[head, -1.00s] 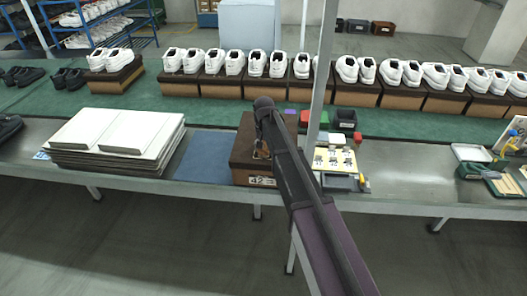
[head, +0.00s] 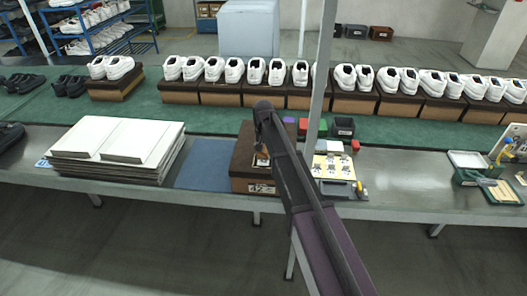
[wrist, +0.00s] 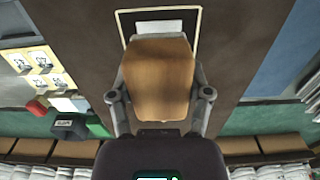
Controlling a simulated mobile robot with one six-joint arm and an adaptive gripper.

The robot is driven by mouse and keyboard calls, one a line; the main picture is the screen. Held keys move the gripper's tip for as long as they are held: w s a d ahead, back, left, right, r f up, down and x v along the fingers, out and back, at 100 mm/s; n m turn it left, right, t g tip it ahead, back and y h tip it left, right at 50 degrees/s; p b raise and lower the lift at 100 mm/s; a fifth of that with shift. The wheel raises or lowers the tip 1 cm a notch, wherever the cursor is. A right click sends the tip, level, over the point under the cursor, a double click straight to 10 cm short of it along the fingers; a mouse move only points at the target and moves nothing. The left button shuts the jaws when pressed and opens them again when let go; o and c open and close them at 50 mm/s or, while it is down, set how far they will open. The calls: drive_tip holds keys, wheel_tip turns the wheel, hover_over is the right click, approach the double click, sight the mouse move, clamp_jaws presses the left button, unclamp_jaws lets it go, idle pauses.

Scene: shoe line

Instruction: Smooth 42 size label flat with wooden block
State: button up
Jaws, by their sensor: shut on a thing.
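A dark brown shoe box (head: 240,160) stands on the bench, with a 42 label (head: 262,189) on its front face. My gripper (head: 262,152) is over the box lid, mostly hidden behind my arm in the head view. In the wrist view my gripper (wrist: 160,100) is shut on a wooden block (wrist: 158,80), with one finger on each side. A white-bordered rectangle (wrist: 189,13) on the brown surface lies partly under the block. Its middle is largely hidden, and I cannot tell whether the block touches it.
A blue mat (head: 203,172) and a stack of white boards (head: 115,140) lie left of the box. A label sheet (head: 333,167), a black bin (head: 343,127) and a post (head: 319,90) stand close on the right. White shoes on boxes line the green belt behind.

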drive_tip(key=shift+r+p, duration=1.4)
drive_tip(key=shift+r, duration=0.3)
drive_tip(key=shift+r+p, duration=1.5)
